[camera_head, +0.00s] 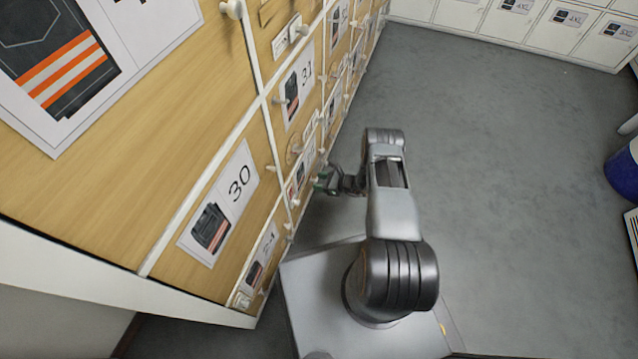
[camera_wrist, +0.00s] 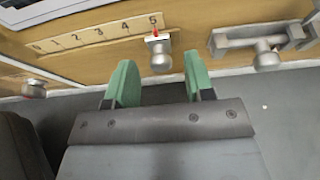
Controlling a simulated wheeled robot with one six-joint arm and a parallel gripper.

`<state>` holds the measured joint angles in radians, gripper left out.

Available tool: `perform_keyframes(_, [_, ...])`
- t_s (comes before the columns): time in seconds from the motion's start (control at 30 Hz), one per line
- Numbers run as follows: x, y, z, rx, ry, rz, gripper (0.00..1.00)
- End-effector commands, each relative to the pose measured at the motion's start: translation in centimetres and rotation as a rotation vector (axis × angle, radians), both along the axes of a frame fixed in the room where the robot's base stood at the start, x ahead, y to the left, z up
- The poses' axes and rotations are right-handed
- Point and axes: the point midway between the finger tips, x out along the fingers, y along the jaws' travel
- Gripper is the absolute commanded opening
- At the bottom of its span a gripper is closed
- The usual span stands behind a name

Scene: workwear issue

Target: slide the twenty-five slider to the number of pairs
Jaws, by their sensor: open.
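In the wrist view a slider scale (camera_wrist: 95,35) with printed numbers up to 5 runs along a wooden front. Its grey metal knob (camera_wrist: 161,58) stands at the right end, with a red pointer at about 5. My gripper (camera_wrist: 159,65) is open, its two green fingers on either side of the knob's position, and the knob shows between the tips; contact cannot be told. In the head view my gripper (camera_head: 325,184) is beside the lower cabinet fronts, its fingers partly hidden. No label reading twenty-five or pair count is legible near this slider.
A metal bolt latch (camera_wrist: 262,52) sits right of the slider, and another knob with red (camera_wrist: 34,88) sits lower left. Wooden cabinet fronts with clothing cards, one marked 30 (camera_head: 220,205), stand on the left. Grey floor (camera_head: 500,150) is clear on the right; a blue bin (camera_head: 624,172) stands at the far right.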

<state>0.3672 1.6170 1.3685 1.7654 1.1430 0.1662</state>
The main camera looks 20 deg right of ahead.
Motion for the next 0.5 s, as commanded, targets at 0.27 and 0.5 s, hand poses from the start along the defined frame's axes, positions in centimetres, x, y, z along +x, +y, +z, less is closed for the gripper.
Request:
perform_keyframes(0.27, [0.40, 0.52, -0.26, 0.000, 0.000, -0.001, 0.49])
perform_keyframes(0.5, [0.38, 0.52, -0.25, 0.000, 0.000, -0.001, 0.42])
